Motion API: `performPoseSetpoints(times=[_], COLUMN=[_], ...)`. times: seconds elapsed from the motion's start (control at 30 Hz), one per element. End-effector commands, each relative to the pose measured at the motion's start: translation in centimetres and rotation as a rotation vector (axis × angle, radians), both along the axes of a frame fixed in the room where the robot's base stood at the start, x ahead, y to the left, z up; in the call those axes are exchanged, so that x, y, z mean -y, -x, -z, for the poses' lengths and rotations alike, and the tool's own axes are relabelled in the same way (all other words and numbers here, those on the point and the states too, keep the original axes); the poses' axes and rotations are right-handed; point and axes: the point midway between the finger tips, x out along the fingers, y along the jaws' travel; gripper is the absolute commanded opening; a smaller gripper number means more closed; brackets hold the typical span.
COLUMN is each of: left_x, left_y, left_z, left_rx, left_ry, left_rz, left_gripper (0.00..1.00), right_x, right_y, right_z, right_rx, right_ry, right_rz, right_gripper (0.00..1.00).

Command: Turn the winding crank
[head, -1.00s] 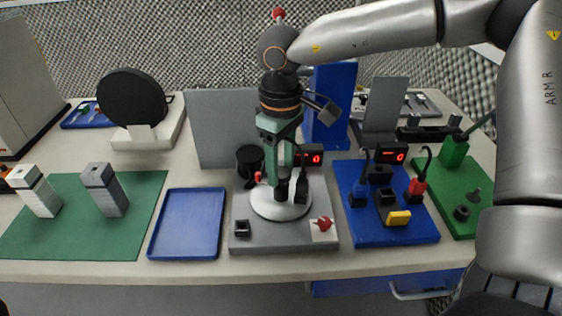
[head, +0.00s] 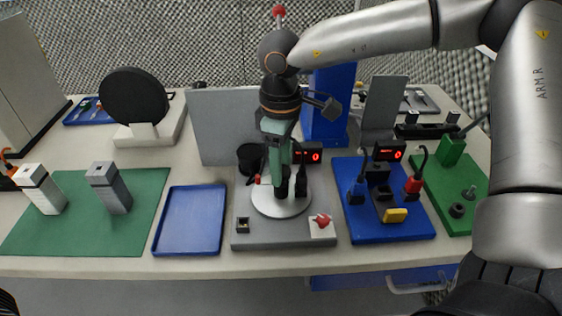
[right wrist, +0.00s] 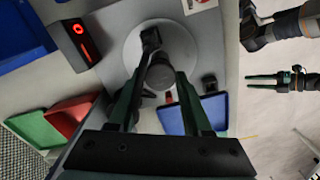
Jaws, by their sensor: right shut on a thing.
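The winding crank is a pale round disc (head: 268,203) with a dark upright handle, on a grey base plate (head: 290,238) at the middle of the table. My right gripper (head: 291,186) reaches down over it with teal fingers, shut on the dark crank handle. In the right wrist view the fingers (right wrist: 160,80) close around the dark handle above the disc (right wrist: 185,45). The fingers partly hide the handle.
A red knob (head: 320,221) sits at the plate's front right, a display (head: 308,156) behind. A blue tray (head: 190,220) lies left, a blue board with plugs (head: 390,225) right. A grey panel (head: 215,125) stands behind. Two blocks stand on a green mat (head: 80,220).

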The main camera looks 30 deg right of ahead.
Motion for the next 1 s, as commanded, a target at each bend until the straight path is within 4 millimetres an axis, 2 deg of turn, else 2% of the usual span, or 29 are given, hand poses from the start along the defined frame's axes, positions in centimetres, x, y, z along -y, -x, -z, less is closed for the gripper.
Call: performPoseSetpoints(times=[0.27,0.3,0.57,0.83,1.0], left_x=[0.0,0.0,0.2,0.3,0.3], left_y=[0.0,0.0,0.1,0.1,0.0], left_z=[0.0,0.0,0.0,0.0,-0.6], left_rx=[0.0,-0.001,-0.002,-0.002,0.001], left_ry=[0.001,0.001,0.004,0.005,0.004], left_rz=[0.0,0.0,0.003,0.005,0.004], left_gripper=[0.5,0.5,0.5,0.5,0.5], right_x=[0.0,0.0,0.0,0.0,0.0], right_y=[0.0,0.0,0.0,0.0,-0.1], right_z=[0.0,0.0,0.0,-0.2,-2.1], right_rx=[0.001,0.001,0.001,0.001,0.003], right_ry=[0.002,0.001,0.001,-0.001,-0.002], right_rz=[-0.001,0.0,0.0,0.0,0.001], right_gripper=[0.0,0.51,0.79,0.79,0.79])
